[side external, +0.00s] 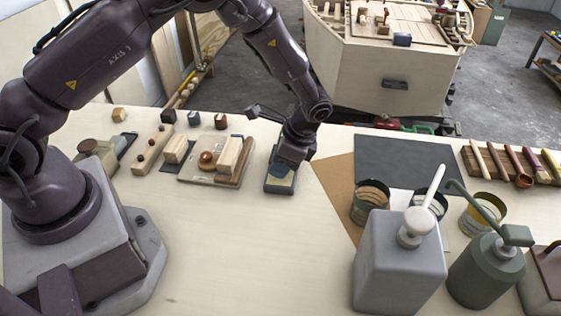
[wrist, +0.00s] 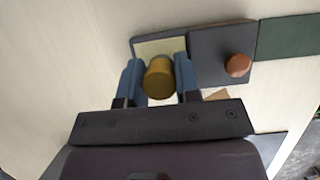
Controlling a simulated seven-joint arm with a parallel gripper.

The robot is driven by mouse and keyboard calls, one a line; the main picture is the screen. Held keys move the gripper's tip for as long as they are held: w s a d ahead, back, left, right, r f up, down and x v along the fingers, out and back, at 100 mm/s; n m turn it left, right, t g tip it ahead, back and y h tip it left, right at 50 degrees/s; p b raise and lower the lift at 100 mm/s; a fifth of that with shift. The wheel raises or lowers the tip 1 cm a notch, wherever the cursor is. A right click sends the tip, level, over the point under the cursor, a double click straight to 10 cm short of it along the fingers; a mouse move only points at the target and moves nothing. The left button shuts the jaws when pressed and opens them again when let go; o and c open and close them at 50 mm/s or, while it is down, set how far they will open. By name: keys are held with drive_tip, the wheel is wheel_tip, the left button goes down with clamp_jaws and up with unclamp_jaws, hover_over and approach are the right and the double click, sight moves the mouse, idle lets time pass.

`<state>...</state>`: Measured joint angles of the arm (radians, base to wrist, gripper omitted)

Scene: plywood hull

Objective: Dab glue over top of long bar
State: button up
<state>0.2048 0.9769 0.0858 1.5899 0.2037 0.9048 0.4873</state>
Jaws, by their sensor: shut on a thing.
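My gripper (wrist: 159,80) is shut on a short brass-yellow cylinder (wrist: 159,79), whose round end faces the wrist camera. In the side view my gripper (side external: 290,166) is low over a dark tray (side external: 271,187) with a pale pad (side external: 283,179), and hides the cylinder. In the wrist view the cylinder overlaps the pad (wrist: 150,47); I cannot tell whether they touch. An upright pale wooden piece (side external: 230,155) stands on a board (side external: 192,177). I cannot tell which is the task's bar.
Glass jars (side external: 371,205), a grey pump bottle (side external: 400,265) and a green pump bottle (side external: 487,272) stand at the right. A dark mat (side external: 405,163) lies behind them, and a wooden rack of tools (side external: 510,165) is at far right. The front middle of the table is clear.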

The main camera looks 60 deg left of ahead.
drive_tip(key=shift+f, duration=0.6)
idle(1.2)
drive_tip(key=shift+r, duration=3.6)
